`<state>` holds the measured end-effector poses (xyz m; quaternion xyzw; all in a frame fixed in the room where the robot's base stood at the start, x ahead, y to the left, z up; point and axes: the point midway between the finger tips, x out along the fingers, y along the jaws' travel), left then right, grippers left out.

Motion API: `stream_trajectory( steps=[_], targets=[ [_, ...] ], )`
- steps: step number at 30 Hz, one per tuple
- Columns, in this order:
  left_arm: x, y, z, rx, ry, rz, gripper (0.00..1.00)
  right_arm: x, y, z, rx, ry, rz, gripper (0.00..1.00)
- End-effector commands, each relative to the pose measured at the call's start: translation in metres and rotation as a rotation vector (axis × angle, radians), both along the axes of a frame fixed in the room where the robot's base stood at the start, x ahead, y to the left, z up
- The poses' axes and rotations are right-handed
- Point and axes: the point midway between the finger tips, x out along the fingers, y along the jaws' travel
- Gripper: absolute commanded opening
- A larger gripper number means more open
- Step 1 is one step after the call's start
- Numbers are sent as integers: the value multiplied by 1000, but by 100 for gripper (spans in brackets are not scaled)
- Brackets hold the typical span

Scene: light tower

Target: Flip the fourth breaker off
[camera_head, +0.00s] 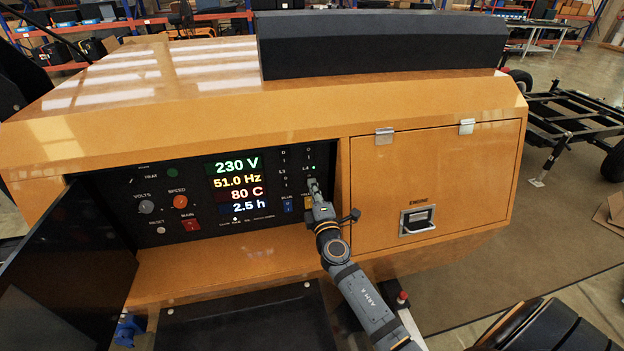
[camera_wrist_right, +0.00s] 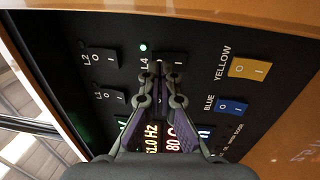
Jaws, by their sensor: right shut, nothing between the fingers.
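The fourth breaker, labelled L4, is a black rocker switch (camera_wrist_right: 178,60) on the black control panel (camera_head: 130,185). In the right wrist view a green lamp (camera_wrist_right: 143,47) beside it is lit, and the lamp also shows in the head view (camera_head: 313,167). My right gripper (camera_head: 314,184) is shut and empty. Its fingertips (camera_wrist_right: 160,70) are at the L4 switch and cover part of it; I cannot tell whether they touch. The other rockers, L2 (camera_wrist_right: 99,58) and L1 (camera_wrist_right: 110,97), sit beside it. My left gripper is not in view.
A blue switch (camera_wrist_right: 231,106) and a yellow switch (camera_wrist_right: 249,68) sit close to the fingers. The display (camera_head: 235,185) reads 230 V. An open black door (camera_head: 65,260) stands at the left. The closed orange engine door (camera_head: 450,180) is at the right.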

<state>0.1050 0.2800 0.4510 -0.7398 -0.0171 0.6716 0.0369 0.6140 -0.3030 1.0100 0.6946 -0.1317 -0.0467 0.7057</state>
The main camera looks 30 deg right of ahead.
Motion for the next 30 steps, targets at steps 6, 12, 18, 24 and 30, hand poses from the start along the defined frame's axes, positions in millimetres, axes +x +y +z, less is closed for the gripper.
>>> stream_trajectory(
  steps=[6, 12, 18, 24, 30],
  targets=[
    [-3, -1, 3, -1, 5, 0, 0, 16, -4, 2, 0, 0, 0, 0],
    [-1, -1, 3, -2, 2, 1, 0, 17, -4, 2, 0, 0, 0, 0],
    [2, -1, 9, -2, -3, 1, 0, 18, -5, 5, 2, 6, 0, 0],
    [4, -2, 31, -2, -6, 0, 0, 22, -6, 5, 14, 53, -1, 0],
    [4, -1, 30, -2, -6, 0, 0, 22, -6, 4, 14, 52, 0, 0]
  ],
)
